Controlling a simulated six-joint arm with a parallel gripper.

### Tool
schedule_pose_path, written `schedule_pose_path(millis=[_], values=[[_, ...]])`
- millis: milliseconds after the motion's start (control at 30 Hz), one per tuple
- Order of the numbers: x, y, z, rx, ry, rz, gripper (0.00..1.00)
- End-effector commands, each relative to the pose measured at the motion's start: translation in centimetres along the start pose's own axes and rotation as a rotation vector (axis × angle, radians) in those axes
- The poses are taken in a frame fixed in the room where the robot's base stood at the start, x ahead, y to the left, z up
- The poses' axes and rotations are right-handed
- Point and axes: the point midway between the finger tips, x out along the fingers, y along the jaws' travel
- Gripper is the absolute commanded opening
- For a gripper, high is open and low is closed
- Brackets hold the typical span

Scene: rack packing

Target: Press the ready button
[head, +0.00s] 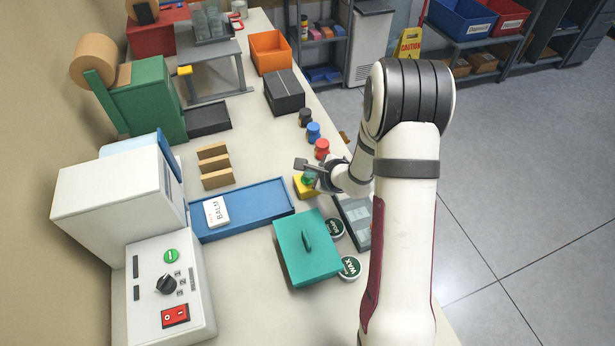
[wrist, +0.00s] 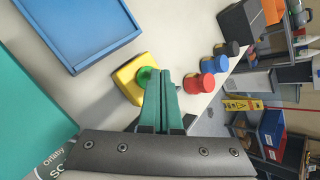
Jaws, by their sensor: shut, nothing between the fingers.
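The ready button is a green round cap (wrist: 147,76) on a yellow box (wrist: 127,80), right by my fingertips in the wrist view. In the head view the yellow box (head: 302,188) stands on the bench beside the blue tray, partly hidden by my gripper (head: 312,177). My gripper (wrist: 168,74) is shut and empty, its two green fingers together. In the wrist view the fingertips overlap the right side of the green cap. I cannot tell whether they touch it or hang just above it.
Red (head: 322,148), blue (head: 313,132) and dark (head: 305,117) jars stand in a row behind the button. The blue tray (head: 262,207) with a white labelled pack lies left of it. A teal lidded box (head: 300,262) and wax tins (head: 349,268) are in front.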

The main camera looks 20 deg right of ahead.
Motion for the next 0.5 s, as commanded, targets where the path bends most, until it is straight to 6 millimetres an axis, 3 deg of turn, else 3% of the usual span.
schedule_pose_path(millis=[500], values=[[-4.1,-3.0,3.0,-0.002,-0.001,-0.001,0.0]])
